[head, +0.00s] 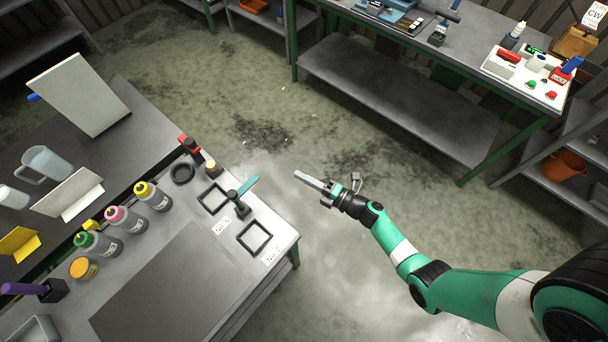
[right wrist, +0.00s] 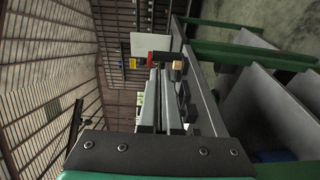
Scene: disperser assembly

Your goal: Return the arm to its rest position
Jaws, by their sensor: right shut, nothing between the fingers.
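My right arm comes in from the lower right in the head view. My right gripper (head: 312,182) is held over the open floor, to the right of the near workbench (head: 215,262) and apart from it. Its fingers are together with nothing between them. In the right wrist view the closed fingers (right wrist: 160,104) point ahead toward the bench items. My left gripper does not show in the head view.
The near bench holds square frames (head: 254,237), a teal-handled tool (head: 243,191), several capped bottles (head: 152,196) and a white board (head: 80,92). Another bench (head: 400,100) stands at the back right, with an orange bucket (head: 563,165) on a shelf. The floor between is clear.

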